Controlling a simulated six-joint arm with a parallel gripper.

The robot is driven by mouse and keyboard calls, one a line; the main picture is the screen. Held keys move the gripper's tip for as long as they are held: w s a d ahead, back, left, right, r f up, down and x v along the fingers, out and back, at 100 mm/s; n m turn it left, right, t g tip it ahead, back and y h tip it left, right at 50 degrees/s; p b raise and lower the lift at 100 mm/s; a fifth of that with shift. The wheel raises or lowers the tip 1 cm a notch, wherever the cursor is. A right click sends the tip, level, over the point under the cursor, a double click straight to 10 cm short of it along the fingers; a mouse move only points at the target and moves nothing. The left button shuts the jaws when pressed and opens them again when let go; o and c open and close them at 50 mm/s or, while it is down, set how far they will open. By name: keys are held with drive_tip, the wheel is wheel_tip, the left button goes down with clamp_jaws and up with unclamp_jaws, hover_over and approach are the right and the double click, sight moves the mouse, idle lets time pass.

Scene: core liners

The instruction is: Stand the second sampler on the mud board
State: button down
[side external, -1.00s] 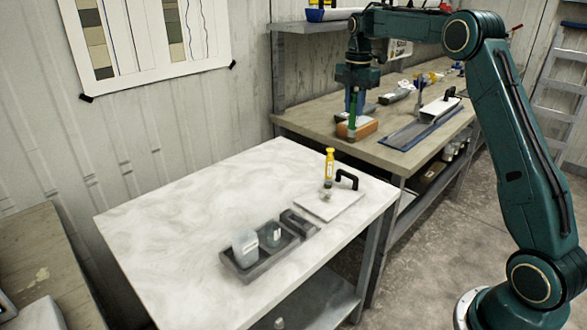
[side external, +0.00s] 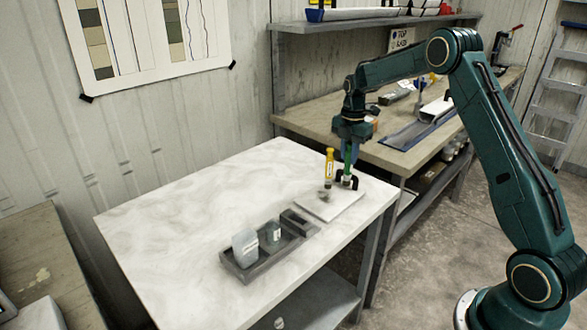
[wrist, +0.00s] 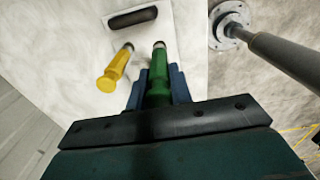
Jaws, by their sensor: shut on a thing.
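The second sampler, with a green handle (side external: 348,158), is upright in my gripper (side external: 349,152), which is shut on it. In the wrist view the green handle (wrist: 158,72) sits between my blue fingers (wrist: 158,88). It is over the back right part of the white mud board (side external: 338,208), close to the board's black handle (wrist: 132,18). Its lower end is partly hidden, so I cannot tell if it touches. A yellow sampler (side external: 329,165) stands upright on the board, just left of the green one; it also shows in the wrist view (wrist: 116,70).
A grey tray (side external: 243,272) on the white table holds a pale tub (side external: 245,246) and a small jar (side external: 273,233). The table's left is clear. A wooden bench (side external: 385,155) stands behind.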

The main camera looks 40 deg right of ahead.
hover_over(346, 185)
drive_tip(key=shift+w+d+f, duration=0.15)
drive_tip(key=shift+d+f, duration=0.05)
drive_tip(key=shift+f, duration=0.9)
drive_tip(key=shift+w+d+f, duration=0.15)
drive_tip(key=shift+d+f, duration=0.05)
drive_tip(key=shift+f, duration=0.85)
drive_tip(key=c, duration=1.3)
unclamp_jaws()
drive_tip(key=shift+f, duration=0.15)
drive_tip(key=shift+o, duration=0.2)
wheel_tip(346, 185, up, 12)
drive_tip(key=shift+r, duration=0.15)
